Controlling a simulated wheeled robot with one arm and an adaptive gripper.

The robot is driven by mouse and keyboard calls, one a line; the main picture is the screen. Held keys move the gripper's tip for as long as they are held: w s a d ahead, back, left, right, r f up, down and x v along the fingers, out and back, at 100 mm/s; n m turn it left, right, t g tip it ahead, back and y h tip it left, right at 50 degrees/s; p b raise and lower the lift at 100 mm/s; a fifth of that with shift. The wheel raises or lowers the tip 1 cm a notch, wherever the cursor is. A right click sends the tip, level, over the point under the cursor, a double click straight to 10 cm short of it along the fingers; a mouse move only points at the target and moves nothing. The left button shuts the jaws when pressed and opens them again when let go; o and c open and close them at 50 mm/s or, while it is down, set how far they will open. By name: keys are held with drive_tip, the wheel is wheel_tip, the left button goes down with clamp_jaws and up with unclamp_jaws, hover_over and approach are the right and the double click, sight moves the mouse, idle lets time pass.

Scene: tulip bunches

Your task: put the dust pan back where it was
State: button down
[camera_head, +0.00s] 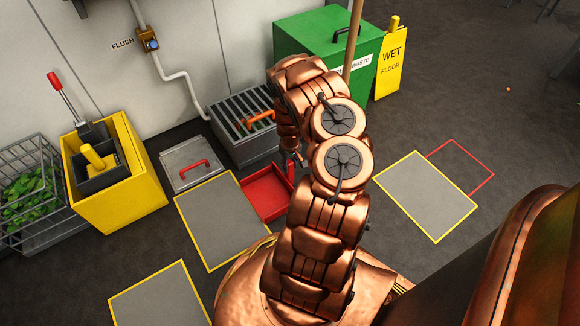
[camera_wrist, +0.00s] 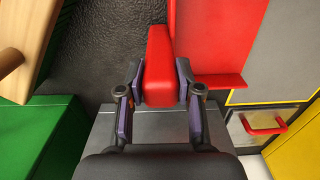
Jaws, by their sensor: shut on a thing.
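The red dust pan (camera_head: 265,197) is low over or on the dark floor beside a grey yellow-edged mat; I cannot tell whether it touches the floor. My gripper (camera_head: 291,157) is at its far end, partly hidden by my arm. In the wrist view my gripper (camera_wrist: 161,80) is shut on the red handle of the dust pan (camera_wrist: 160,60), with one finger on each side. Part of the pan's tray shows beyond, to the right. An empty red outline (camera_head: 480,172) is on the floor at the right, adjoining another grey yellow-edged mat (camera_head: 425,195).
A grated grey box (camera_head: 228,140) and a grey lid with a red handle (camera_head: 180,172) stand left of my gripper. A green waste bin (camera_head: 300,40) and a yellow wet floor sign (camera_head: 388,65) are behind. A yellow bucket (camera_head: 140,180) is left. Floor at right is open.

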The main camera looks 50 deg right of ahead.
drive_tip(key=c, duration=0.8)
unclamp_jaws()
drive_tip(key=shift+o, duration=0.2)
wheel_tip(320, 180, up, 12)
drive_tip(key=p, duration=0.5)
drive_tip(key=s+a+r+g, duration=0.1)
drive_tip(key=a+r+g, duration=0.1)
drive_tip(key=a+r, duration=2.15)
drive_tip(key=s+a+r+n+g, duration=0.1)
drive_tip(key=s+a+r+n, duration=0.1)
drive_tip(key=s+a+r, duration=0.4)
drive_tip(key=s+a+r+n, duration=0.2)
drive_tip(key=s+a+r, duration=0.5)
drive_tip(key=s+a, duration=0.4)
drive_tip(key=s, duration=0.4)
drive_tip(key=shift+g, duration=0.4)
